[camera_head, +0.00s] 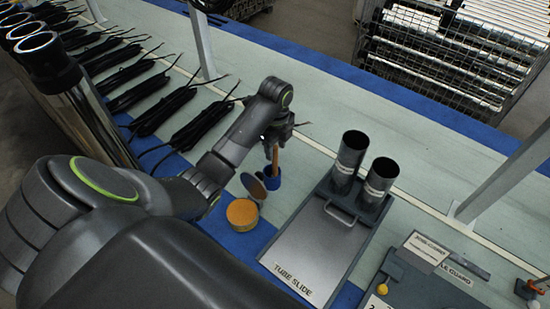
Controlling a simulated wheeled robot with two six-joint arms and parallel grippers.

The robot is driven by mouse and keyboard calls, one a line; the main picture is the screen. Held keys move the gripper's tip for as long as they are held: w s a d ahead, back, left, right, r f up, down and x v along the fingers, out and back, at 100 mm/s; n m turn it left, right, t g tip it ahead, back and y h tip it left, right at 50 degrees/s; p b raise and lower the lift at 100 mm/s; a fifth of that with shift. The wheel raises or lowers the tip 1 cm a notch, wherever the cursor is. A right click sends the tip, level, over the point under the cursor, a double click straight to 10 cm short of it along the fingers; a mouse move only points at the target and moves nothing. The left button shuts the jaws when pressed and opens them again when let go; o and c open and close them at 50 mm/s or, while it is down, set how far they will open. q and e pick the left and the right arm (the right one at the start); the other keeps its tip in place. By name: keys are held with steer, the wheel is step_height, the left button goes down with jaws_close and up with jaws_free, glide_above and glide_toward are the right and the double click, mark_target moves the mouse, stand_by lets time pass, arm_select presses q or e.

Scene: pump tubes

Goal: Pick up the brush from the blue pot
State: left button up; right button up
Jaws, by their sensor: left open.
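The blue pot (272,182) stands on the bench near the middle of the picture. The brush (275,156) stands upright in it, with its brown handle sticking up. My left gripper (277,135) is at the top of the brush handle, pointing down, with its jaws open. I cannot tell whether the fingers touch the handle. The brush's lower end is hidden inside the pot. My right gripper is not in view.
A round tin (242,214) with an orange top and its lid (254,186) are just in front of the pot. The tube slide (305,255) with two dark tubes is to the right. Black bundles (200,122) lie at the left, beside several tall metal tubes (75,95).

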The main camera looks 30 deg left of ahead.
mark_target(275, 154)
arm_select(q)
steer(key=shift+w+a+f, duration=0.1)
steer(key=shift+a+f, duration=0.05)
steer(key=shift+f, duration=1.8)
jaws_close()
